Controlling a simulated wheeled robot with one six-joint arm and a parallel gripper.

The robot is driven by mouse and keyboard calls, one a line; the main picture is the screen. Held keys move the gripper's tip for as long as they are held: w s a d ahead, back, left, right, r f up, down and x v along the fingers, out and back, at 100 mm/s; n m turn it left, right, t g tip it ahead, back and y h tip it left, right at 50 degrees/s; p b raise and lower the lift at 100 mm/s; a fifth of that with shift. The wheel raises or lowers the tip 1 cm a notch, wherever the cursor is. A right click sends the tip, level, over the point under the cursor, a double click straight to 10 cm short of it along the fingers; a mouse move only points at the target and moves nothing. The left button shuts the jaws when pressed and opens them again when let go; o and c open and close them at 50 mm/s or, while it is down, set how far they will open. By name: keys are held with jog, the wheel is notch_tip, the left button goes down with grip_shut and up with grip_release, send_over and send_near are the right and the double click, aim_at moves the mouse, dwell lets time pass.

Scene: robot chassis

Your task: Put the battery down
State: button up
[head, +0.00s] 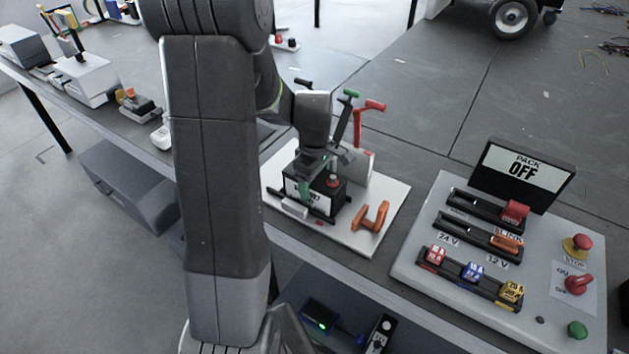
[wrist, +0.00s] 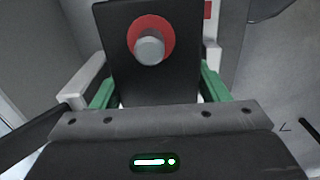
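The battery (head: 328,192) is a black box with a white label on its front, over the white board in the middle of the head view. In the wrist view the battery (wrist: 125,75) shows a dark face with a red ring around a grey terminal. My gripper (head: 314,184) is over it from above. Its green fingers (wrist: 157,90) lie along both sides of the battery, which looks held between them. The battery looks upright. The arm hides part of its top, and I cannot tell whether its underside touches the board.
The white board (head: 283,163) also carries an orange handle (head: 371,217) and red and green levers (head: 359,112) behind. A control panel (head: 409,262) with a PACK OFF display (head: 523,170) stands to the right. More devices line the bench at left.

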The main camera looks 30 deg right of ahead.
notch_tip(320, 180, up, 12)
jog(key=shift+r+p, duration=0.1)
jog(key=shift+p, duration=0.35)
dwell(0.4)
jog(key=shift+f+b, duration=0.3)
jog(key=shift+f, duration=4.1)
